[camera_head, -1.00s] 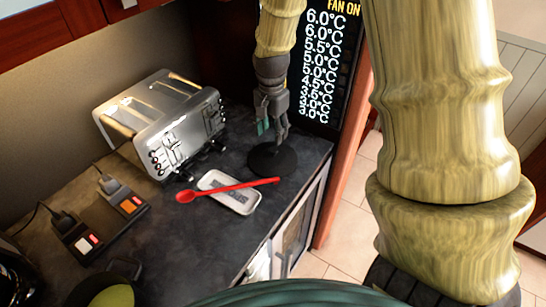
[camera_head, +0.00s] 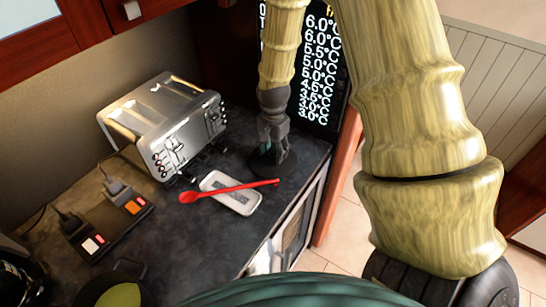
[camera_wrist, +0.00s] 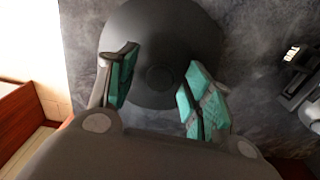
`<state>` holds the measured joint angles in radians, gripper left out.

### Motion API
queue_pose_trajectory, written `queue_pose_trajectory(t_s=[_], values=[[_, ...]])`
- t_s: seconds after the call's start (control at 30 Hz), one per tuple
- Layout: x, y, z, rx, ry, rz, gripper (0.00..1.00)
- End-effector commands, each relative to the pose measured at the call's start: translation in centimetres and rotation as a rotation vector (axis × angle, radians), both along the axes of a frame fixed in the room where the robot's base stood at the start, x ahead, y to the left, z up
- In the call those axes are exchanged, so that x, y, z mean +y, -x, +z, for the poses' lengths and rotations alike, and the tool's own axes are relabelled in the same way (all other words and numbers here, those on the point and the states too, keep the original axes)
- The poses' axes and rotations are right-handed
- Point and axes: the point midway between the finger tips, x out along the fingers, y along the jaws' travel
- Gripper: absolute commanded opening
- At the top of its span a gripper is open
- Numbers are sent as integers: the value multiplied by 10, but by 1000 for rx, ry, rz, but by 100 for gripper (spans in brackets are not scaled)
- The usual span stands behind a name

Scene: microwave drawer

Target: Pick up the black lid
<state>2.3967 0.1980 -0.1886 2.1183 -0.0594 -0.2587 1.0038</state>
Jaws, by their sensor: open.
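The black lid (camera_head: 263,165) is a dark round disc lying on the dark counter near its right end. In the wrist view the lid (camera_wrist: 158,30) fills the upper middle, with a small round knob at its centre. My gripper (camera_head: 271,150) points down at the lid in the head view. In the wrist view my gripper (camera_wrist: 155,88) is open, its teal-padded fingers on either side of the knob. Nothing is held between them. Whether the fingers touch the lid I cannot tell.
A white tray (camera_head: 240,203) with a red spoon (camera_head: 205,194) across it lies left of the lid. A silver toaster (camera_head: 165,125) stands behind them. A dark display panel (camera_head: 318,100) stands behind the lid. The counter's front edge is close on the right.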

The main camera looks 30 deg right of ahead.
Motion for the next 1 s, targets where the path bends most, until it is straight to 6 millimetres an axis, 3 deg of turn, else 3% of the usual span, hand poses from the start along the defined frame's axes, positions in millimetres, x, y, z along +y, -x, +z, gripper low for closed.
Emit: queue_pose_trajectory(t_s=[0.37, 0.47, 0.67, 1.0], values=[[0, 0, -6, -1, 0, -1, 51], [0, 0, -6, -1, 0, -1, 38], [0, 0, -6, -1, 0, 0, 1], [0, 0, -5, -1, 1, 0, 0]])
